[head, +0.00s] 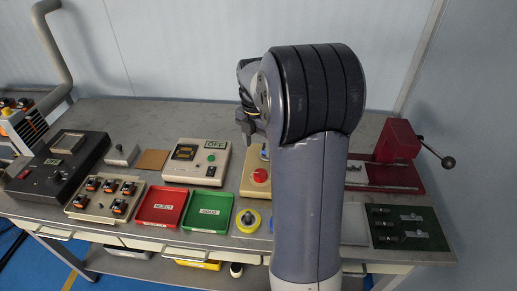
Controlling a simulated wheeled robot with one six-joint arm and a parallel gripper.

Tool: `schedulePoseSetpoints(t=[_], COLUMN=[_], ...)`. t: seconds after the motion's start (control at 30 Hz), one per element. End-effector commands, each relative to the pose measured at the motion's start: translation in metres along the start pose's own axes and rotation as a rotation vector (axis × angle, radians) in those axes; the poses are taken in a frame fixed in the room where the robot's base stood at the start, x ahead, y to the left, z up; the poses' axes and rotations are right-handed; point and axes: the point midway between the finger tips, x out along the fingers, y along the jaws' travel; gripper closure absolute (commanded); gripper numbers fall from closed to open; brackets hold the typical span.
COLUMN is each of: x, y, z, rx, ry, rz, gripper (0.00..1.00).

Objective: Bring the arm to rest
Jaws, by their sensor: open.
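My arm rises at the right of centre in the head view, its dark-capped elbow above the bench. My gripper (247,128) shows only in part, to the left of the elbow, above the back of the bench. It is open, and I see nothing held in it. The rest of the wrist is hidden behind the elbow.
The grey bench (180,112) holds an OFF-marked meter box (197,162), a red tray (161,207), a green tray (207,211), a red emergency button (260,175), a yellow-rimmed disc (248,221) and a red lever press (397,142). The bench's back strip is clear. My arm hides part of the bench.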

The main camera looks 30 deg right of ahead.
Motion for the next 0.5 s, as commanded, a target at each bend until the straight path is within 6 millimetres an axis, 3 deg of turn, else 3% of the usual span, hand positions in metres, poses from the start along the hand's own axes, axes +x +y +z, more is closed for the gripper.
schedulePoseSetpoints(t=[0.3, 0.5], x=[0.003, 0.026], y=[0.000, -0.001], z=[0.000, 0.000], rx=[0.000, 0.000], ry=[0.001, 0.003], rz=[-0.001, -0.003], gripper=[0.40, 0.40])
